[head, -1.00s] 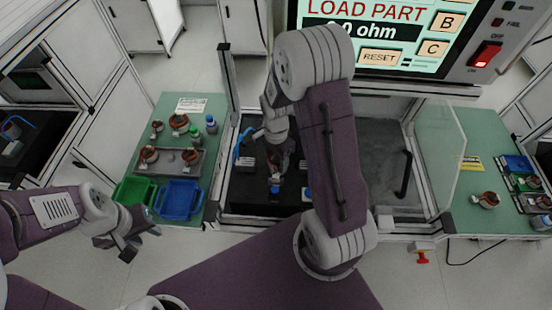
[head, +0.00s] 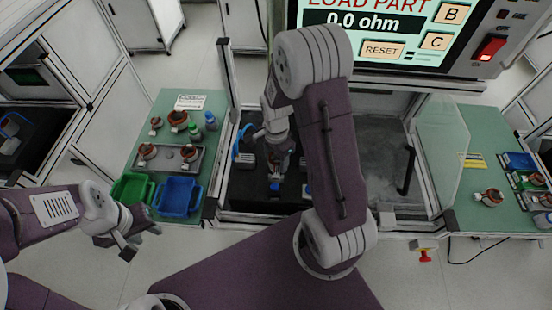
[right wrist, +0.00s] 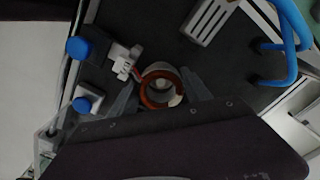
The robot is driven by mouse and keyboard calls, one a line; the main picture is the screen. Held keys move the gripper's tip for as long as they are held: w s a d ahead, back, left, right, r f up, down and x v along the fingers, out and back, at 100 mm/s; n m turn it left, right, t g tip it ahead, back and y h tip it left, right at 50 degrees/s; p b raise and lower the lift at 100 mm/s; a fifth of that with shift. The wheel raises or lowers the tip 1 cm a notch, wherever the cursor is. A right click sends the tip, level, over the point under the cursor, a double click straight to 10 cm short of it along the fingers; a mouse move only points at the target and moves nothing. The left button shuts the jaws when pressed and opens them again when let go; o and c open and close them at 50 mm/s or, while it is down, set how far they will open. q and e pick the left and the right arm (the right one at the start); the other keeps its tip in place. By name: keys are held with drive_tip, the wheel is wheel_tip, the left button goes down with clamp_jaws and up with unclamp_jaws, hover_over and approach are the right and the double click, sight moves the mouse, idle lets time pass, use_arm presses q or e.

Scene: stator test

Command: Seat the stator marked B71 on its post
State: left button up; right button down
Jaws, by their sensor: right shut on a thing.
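A stator (right wrist: 161,88), a copper-coloured ring with red leads and a white tag (right wrist: 122,64), sits between the fingers of my right gripper (right wrist: 160,98) in the right wrist view. The tag's marking is too small to read surely. A pale round thing shows inside the ring; I cannot tell whether it is the post or how deep the ring sits. In the head view my right gripper (head: 278,158) is low over the dark fixture floor (head: 255,195), partly hidden by my arm. My left gripper (head: 132,243) is open and empty, in front of the left bench.
The left bench holds a metal tray (head: 190,157) with stators, bottles, a green bin (head: 130,188) and a blue bin (head: 178,195). Blue clamp handle (right wrist: 290,40) and blue knobs (right wrist: 78,48) are near the right gripper. A stator (head: 489,197) lies on the right bench.

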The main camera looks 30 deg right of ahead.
drive_tip(key=shift+f, duration=0.15)
drive_tip(key=shift+f+b, duration=0.3)
drive_tip(key=shift+f, duration=0.05)
drive_tip(key=shift+c, duration=2)
unclamp_jaws()
wheel_tip(320, 180, up, 9)
